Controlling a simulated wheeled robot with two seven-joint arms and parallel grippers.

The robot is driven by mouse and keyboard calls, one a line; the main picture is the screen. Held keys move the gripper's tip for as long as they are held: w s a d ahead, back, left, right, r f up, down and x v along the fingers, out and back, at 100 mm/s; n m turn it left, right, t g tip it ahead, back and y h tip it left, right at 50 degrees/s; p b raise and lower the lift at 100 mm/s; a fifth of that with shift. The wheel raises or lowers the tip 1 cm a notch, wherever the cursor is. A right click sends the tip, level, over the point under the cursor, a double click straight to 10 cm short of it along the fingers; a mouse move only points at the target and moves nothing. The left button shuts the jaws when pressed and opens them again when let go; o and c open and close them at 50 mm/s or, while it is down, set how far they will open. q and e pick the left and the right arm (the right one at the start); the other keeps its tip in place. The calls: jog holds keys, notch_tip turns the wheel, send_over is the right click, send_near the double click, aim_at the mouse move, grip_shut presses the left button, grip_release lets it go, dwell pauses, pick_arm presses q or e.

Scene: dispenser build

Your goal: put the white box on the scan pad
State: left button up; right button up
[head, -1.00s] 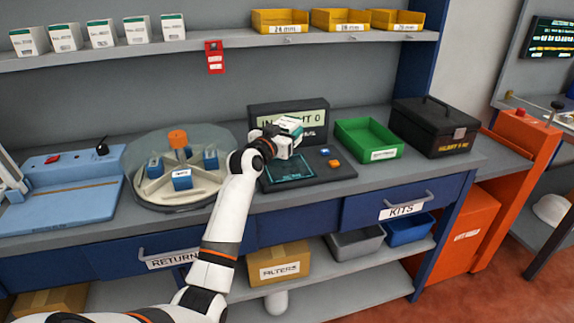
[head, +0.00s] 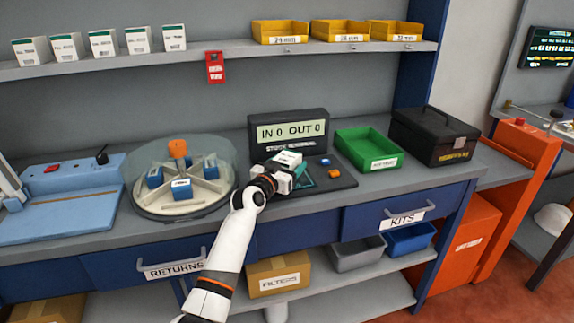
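The white box (head: 287,160) has a green edge and sits at the end of my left gripper (head: 284,172), low over the scan pad. The scan pad (head: 304,180) is a dark square with a teal outline on the black stock terminal base. My gripper and the box cover much of it. The gripper appears shut on the box; its fingertips are small in the view. I cannot tell whether the box touches the pad. The terminal display (head: 288,131) reads IN 0 OUT 0. My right gripper is not in view.
A blue button (head: 325,162) and an orange button (head: 334,173) are right of the pad. A green bin (head: 369,150) and a black toolbox (head: 433,133) stand farther right. A round carousel (head: 150,200) is close on the left. Several white boxes stand on the shelf.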

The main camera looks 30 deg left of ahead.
pick_arm(q)
jog(key=shift+s, duration=0.1)
jog(key=shift+s, duration=0.3)
jog(key=s, duration=0.7)
jog(key=s+d, duration=0.1)
jog(key=s, duration=0.3)
jog(key=shift+s, duration=0.1)
